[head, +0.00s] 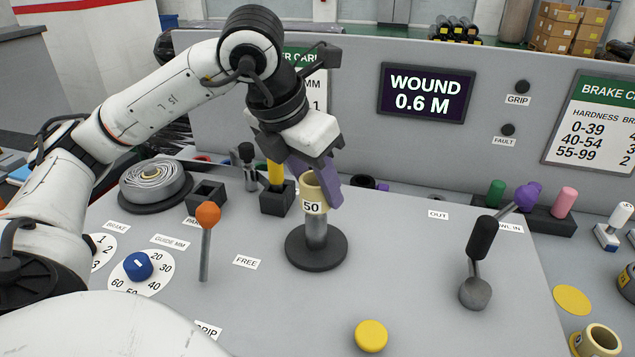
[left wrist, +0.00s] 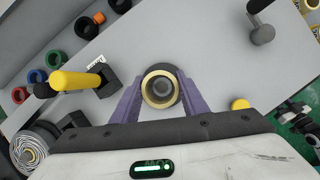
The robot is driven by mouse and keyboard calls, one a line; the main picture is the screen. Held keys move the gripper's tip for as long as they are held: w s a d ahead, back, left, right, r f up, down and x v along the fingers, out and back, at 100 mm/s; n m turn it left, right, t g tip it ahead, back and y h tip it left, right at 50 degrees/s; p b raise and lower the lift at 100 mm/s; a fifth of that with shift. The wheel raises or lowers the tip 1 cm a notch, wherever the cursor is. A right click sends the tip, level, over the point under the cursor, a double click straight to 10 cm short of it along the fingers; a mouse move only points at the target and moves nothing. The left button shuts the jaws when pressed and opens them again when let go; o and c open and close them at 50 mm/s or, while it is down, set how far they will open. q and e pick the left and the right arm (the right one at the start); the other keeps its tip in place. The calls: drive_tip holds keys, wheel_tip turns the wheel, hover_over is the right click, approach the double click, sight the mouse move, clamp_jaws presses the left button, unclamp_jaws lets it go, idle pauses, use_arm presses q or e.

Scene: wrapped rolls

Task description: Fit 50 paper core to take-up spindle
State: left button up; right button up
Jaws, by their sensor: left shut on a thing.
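The paper core (head: 313,195), a cream ring marked 50, is at the top of the take-up spindle (head: 317,235), a grey post on a round dark base. My left gripper (head: 315,178) has its purple fingers shut on the core from either side. In the left wrist view the core (left wrist: 147,92) sits between the fingers, and the spindle's dark end shows inside its ring. The post is bare below the core; how far it reaches into the core is hidden. My right gripper is not in view.
An orange-knobbed lever (head: 207,216) and a yellow-handled tool in a black holder (head: 277,200) stand left of the spindle. A black-handled lever (head: 482,240) stands right. A yellow button (head: 370,336) is in front. Another cream core (head: 602,340) lies at lower right. The wound display (head: 425,93) reads 0.6 M.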

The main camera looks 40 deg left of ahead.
sight(317, 219)
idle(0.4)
use_arm(q)
drive_tip(key=shift+f+b, duration=0.35)
drive_tip(key=shift+f, duration=0.05)
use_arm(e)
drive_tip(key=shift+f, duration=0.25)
use_arm(q)
drive_tip(key=shift+f+b, duration=0.5)
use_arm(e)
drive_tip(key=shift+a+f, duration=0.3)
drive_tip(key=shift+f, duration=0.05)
use_arm(q)
drive_tip(key=shift+f+b, duration=0.5)
drive_tip(key=shift+f, duration=0.05)
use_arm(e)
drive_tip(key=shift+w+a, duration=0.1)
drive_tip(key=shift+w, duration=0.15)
use_arm(q)
drive_tip(key=shift+f+b, duration=0.75)
drive_tip(key=shift+f, duration=0.05)
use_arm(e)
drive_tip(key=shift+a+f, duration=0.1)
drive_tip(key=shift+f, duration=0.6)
use_arm(q)
drive_tip(key=shift+f+b, duration=0.5)
drive_tip(key=shift+f, duration=0.05)
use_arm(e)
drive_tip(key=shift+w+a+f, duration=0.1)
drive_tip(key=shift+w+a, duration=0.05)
